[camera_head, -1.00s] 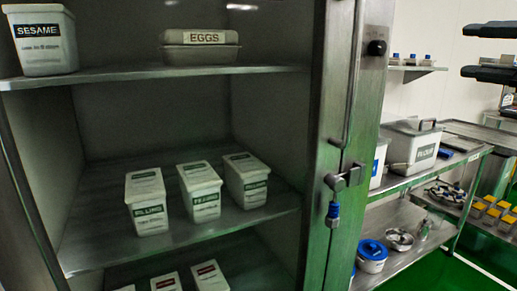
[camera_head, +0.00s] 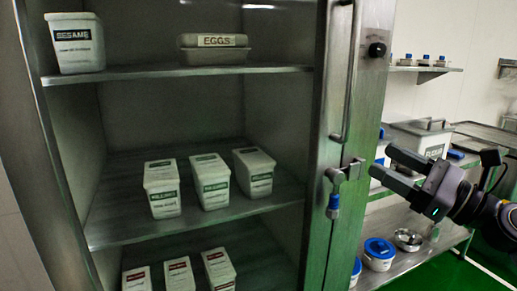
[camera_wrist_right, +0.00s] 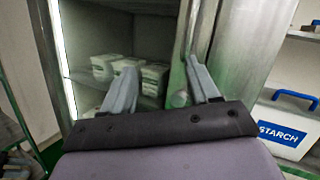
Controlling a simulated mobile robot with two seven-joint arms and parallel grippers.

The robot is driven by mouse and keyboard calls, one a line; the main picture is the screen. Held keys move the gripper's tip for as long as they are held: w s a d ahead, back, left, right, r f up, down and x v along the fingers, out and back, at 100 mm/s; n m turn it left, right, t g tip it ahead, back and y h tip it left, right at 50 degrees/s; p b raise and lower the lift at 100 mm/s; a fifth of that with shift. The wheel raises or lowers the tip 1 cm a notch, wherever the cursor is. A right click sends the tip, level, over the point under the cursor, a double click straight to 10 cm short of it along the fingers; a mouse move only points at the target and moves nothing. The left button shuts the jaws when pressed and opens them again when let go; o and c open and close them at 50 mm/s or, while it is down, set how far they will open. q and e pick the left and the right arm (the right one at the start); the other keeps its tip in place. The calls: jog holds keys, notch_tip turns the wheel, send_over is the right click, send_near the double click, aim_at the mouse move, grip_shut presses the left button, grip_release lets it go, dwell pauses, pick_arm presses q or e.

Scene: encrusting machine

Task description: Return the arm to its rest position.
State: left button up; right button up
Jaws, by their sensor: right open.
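My right gripper (camera_head: 390,170) comes in from the right in the head view, in front of the bench beside the cabinet. Its two fingers are apart with nothing between them. It also shows in the right wrist view (camera_wrist_right: 160,88), pointing toward the cabinet, with its fingers spread and empty. My left gripper is in neither view.
The open steel cabinet (camera_head: 190,72) holds a sesame tub (camera_head: 76,44), an egg carton (camera_head: 214,50) and several white boxes (camera_head: 208,182). Its latch (camera_head: 336,176) is left of the gripper. A starch bin (camera_wrist_right: 288,125) stands on the right in the wrist view.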

jog(key=s+a+f+m+t+h, duration=0.1)
jog(key=s+f+m+t+h, duration=0.3)
jog(key=f+m, duration=0.9)
jog(key=s+f+m+h, duration=0.1)
jog(key=f+m+h, duration=0.4)
jog(key=f+m, duration=0.85)
jog(key=s+a+f+m+g+h, duration=0.1)
jog(key=s+f+m+g, duration=0.3)
jog(key=s+f+m, duration=0.5)
jog(key=s+a+f+m+g+h+p, duration=0.1)
jog(key=s+a+f+m+g+h, duration=0.1)
jog(key=s+f+m, duration=0.8)
jog(key=shift+m+g+h, duration=0.45)
jog(key=shift+g+h, duration=0.05)
jog(key=shift+g, duration=0.4)
